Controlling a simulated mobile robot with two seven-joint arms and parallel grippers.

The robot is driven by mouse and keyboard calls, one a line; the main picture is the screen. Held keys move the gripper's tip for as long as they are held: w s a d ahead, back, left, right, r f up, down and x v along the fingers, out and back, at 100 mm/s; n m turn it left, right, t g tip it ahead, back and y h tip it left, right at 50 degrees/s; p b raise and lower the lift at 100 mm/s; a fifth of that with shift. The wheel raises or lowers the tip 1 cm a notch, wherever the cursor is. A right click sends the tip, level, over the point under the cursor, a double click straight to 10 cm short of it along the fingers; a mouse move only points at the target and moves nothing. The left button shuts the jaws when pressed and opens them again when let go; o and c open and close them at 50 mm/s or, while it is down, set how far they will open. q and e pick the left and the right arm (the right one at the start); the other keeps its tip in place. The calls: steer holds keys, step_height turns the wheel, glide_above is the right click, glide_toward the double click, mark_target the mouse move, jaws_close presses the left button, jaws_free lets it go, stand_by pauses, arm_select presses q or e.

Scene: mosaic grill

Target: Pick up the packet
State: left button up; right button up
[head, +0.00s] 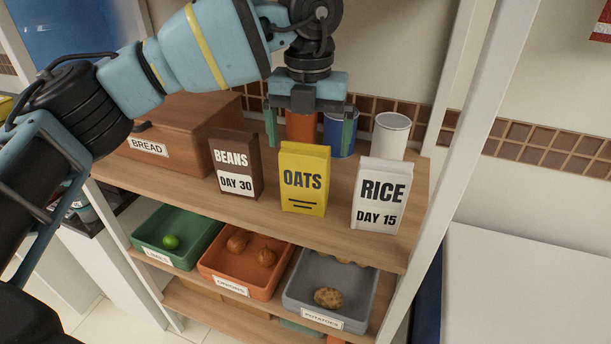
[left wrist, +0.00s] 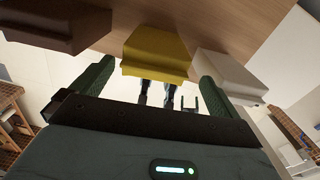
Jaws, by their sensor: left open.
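Three upright packets stand in a row on the wooden shelf (head: 330,222): a brown BEANS packet (head: 234,166), a yellow OATS packet (head: 304,180) and a white RICE packet (head: 381,196). My left gripper (head: 311,143) points down above and behind the OATS packet, its green fingers spread wide and empty. In the left wrist view, the yellow packet (left wrist: 157,52) shows between the fingertips (left wrist: 154,72), with the brown packet (left wrist: 62,24) to the left and the white packet (left wrist: 228,75) to the right. My right gripper is not visible.
A wooden BREAD box (head: 175,140) stands left of the packets. An orange can (head: 300,127), a blue can (head: 339,136) and a white can (head: 391,134) stand behind. Green (head: 205,238), orange (head: 210,267) and grey bins (head: 366,306) sit below. A white post (head: 455,150) bounds the right side.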

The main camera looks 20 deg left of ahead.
mark_target(305, 165)
arm_select(q)
steer(key=shift+w+a+f, duration=0.1)
steer(key=shift+w+f, duration=0.05)
steer(key=shift+f, duration=0.9)
steer(key=f, duration=0.3)
steer(key=shift+a+f, duration=0.2)
steer(key=shift+a, duration=0.05)
steer(key=shift+f, duration=0.55)
steer(key=c, duration=1.2)
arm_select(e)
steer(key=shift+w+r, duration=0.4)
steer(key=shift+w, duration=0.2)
arm_select(q)
steer(key=shift+r, duration=0.15)
